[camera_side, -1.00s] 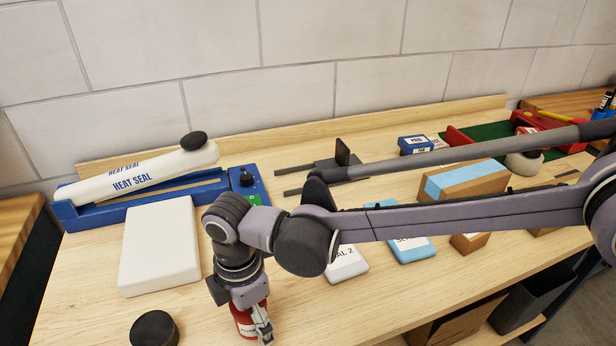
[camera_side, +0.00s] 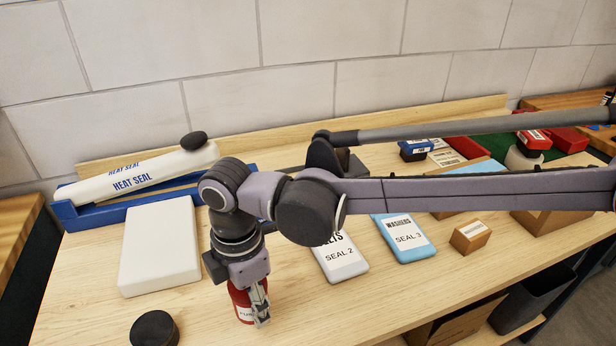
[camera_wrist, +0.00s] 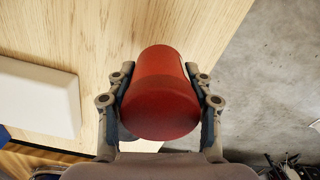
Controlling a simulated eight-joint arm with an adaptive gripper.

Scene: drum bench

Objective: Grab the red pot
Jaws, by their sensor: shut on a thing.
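The red pot (camera_side: 242,303) is a small red cylinder with a white label, near the front edge of the bench in the side view. My gripper (camera_side: 257,308) is around it from above, with its fingers against its sides. In the wrist view the red pot (camera_wrist: 162,92) fills the space between the two fingers of my gripper (camera_wrist: 160,108), which are shut on it. The pot looks slightly raised off the bench. Its far side is hidden.
A white block (camera_side: 160,246) lies left of my gripper, and a black round puck (camera_side: 154,329) is at the front left. A blue and white heat sealer (camera_side: 140,176) stands behind. White (camera_side: 340,258) and blue (camera_side: 404,237) packs lie to the right. The bench edge is close.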

